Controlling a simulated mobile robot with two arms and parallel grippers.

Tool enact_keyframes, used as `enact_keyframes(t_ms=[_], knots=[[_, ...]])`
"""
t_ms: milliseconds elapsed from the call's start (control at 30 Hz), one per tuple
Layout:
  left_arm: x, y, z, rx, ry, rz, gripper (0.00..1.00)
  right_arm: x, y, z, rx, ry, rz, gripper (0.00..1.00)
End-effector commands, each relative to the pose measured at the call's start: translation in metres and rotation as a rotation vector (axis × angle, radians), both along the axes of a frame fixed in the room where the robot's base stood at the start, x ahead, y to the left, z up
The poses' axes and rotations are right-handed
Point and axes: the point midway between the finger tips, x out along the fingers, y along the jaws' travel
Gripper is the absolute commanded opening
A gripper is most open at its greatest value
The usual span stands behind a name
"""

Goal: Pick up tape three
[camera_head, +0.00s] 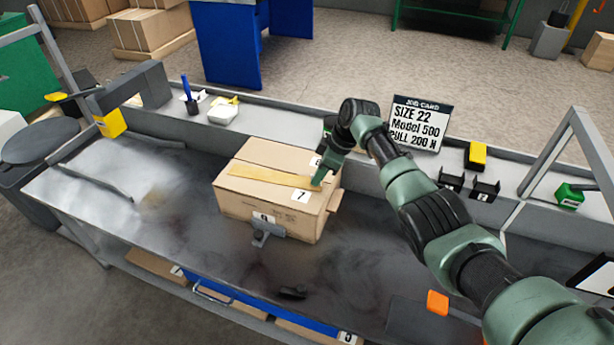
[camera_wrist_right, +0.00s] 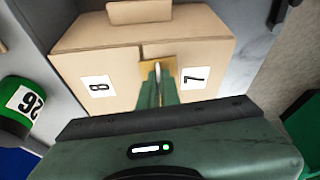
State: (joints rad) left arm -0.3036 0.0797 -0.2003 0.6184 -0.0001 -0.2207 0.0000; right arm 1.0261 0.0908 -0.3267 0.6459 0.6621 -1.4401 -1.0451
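A closed cardboard box (camera_head: 250,205) stands on the grey bench. A tan tape strip (camera_head: 265,177) runs along its top. Its end (camera_wrist_right: 143,62) shows between labels 8 and 7 in the right wrist view. No label reading three is legible, so I cannot tell which tape is tape three. My right gripper (camera_head: 317,183) is at the strip's right end, by label 7. In the right wrist view its two narrow fingers (camera_wrist_right: 158,70) lie close together over the tape end. Whether they pinch it is unclear. My left gripper is not in view.
A job card (camera_head: 418,122) stands behind the box. A grey clamp-like piece (camera_head: 265,230) is at the box's front.

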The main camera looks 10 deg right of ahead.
Motion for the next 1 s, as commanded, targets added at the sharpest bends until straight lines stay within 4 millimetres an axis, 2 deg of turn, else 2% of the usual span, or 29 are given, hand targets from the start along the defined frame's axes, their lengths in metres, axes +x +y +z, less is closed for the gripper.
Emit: enact_keyframes(t_ms=[267,500,700,833,1000], knots=[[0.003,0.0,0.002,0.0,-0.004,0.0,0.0,0.002,0.0,0.041,0.003,-0.009,0.0,0.0],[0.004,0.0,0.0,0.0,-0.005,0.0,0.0,0.003,0.0,0.11,0.003,-0.011,0.0,0.0],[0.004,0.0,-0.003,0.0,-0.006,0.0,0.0,0.002,0.0,0.161,0.002,-0.008,0.0,0.0],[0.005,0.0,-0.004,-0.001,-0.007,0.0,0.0,0.002,0.0,0.182,0.002,-0.005,-0.001,0.0],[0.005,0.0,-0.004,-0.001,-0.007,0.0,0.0,0.001,0.0,0.196,0.003,-0.003,-0.001,0.0]])
